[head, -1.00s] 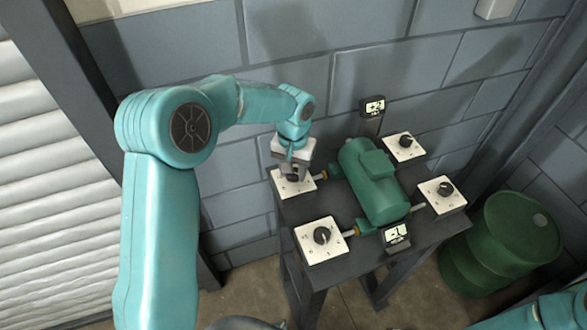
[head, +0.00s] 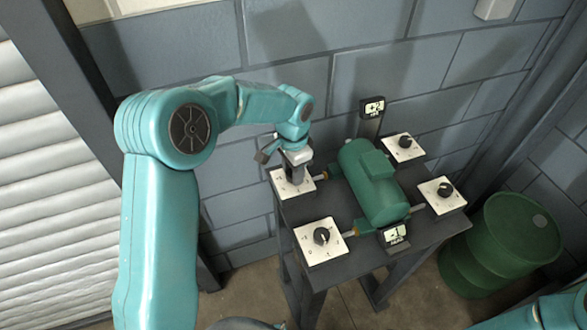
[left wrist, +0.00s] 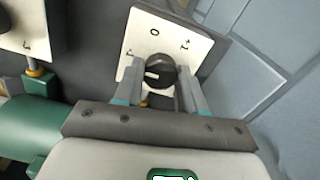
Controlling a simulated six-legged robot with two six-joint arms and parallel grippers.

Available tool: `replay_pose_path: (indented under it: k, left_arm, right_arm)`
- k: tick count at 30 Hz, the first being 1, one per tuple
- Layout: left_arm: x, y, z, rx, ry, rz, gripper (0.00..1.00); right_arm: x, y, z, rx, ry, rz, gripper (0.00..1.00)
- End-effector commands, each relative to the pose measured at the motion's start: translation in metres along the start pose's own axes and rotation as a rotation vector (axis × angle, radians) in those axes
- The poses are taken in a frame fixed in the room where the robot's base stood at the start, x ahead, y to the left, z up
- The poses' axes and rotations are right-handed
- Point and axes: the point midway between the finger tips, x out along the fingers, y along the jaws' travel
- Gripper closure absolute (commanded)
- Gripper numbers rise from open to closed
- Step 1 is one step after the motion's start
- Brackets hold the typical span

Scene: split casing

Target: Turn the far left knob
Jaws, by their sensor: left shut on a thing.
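The far left knob is a dark round knob on a square white dial plate (head: 281,187) at the table's far left corner. In the head view the knob is hidden by my left gripper (head: 295,174), which reaches down over it. In the left wrist view the knob (left wrist: 159,72) shows a pale pointer mark and sits between the two fingers of my left gripper (left wrist: 158,90), which are shut on it. The plate (left wrist: 135,50) has printed marks around the knob, with a 0 at its top. My right gripper is out of view.
A green motor-like casing (head: 372,185) stands mid-table, right of the gripper. Other dial knobs are at near left (head: 321,236), far right (head: 404,142) and near right (head: 445,190). Small displays stand behind (head: 373,107) and in front (head: 396,236). A green barrel (head: 500,245) stands right.

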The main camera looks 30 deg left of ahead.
Motion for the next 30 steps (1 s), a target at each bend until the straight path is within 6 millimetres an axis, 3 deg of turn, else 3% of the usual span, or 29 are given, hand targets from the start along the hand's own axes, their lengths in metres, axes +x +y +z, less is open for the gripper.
replay_pose_path:
  k: [16, 17, 18, 19, 30]
  left_arm:
    - [-0.0030, -0.0022, 0.0013, 0.021, -0.001, -0.004, 0.91]
    - [-0.0030, -0.0023, 0.0014, 0.021, -0.001, -0.004, 0.54]
    - [-0.0029, -0.0023, 0.0013, 0.021, -0.001, -0.004, 0.41]
    - [-0.0028, -0.0022, 0.0012, 0.021, -0.001, -0.004, 0.34]
    - [-0.0070, -0.0014, 0.0000, 0.021, 0.002, -0.004, 0.34]
  right_arm:
    - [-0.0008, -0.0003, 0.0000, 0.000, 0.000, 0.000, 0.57]
    - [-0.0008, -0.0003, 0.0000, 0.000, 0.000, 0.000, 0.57]
    - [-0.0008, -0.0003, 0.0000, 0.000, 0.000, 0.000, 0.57]
    - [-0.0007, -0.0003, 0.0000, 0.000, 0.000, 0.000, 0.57]
    - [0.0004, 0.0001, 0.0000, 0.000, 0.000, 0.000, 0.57]
